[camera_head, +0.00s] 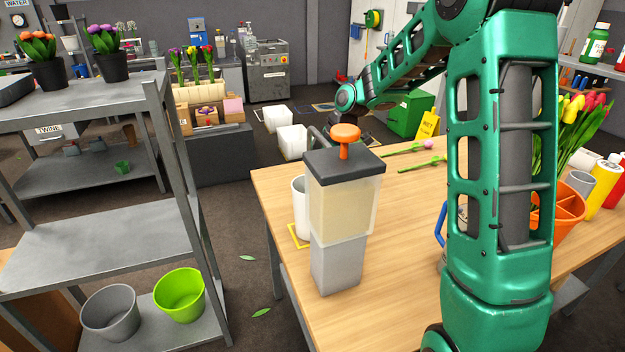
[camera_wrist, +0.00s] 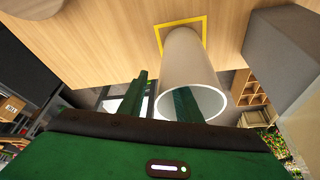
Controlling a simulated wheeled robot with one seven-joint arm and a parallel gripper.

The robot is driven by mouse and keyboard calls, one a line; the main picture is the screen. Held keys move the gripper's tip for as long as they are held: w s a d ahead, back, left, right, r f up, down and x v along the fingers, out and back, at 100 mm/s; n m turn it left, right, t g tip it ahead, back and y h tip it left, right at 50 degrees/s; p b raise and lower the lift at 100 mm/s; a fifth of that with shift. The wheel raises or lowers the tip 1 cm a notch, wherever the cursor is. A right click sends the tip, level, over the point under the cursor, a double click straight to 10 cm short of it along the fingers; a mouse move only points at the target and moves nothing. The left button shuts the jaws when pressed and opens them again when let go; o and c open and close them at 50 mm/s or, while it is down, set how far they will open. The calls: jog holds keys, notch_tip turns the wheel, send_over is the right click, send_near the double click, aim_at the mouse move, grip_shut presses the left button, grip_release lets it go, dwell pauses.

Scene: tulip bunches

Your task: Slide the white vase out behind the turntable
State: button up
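The white vase (camera_head: 299,208) stands upright on the table, partly hidden behind a tall dispenser. In the wrist view the vase (camera_wrist: 184,60) shows its open mouth towards me. My gripper (camera_wrist: 158,85) is open with its green fingers apart. One finger is left of the vase; the other overlaps its mouth, and I cannot tell whether it is inside or touching. In the head view my gripper is mostly hidden by the dispenser. A round tan shape (camera_wrist: 28,8) at the wrist view's upper left may be the turntable. No turntable is clear in the head view.
The dispenser (camera_head: 342,215) with an orange knob stands close beside the vase. A yellow square outline (camera_head: 293,238) marks the wooden table (camera_head: 400,225) around the vase's base. Loose tulips (camera_head: 423,164) lie farther back. A metal shelf (camera_head: 100,240) stands left across a floor gap.

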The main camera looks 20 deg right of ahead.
grip_shut()
dwell(1.4)
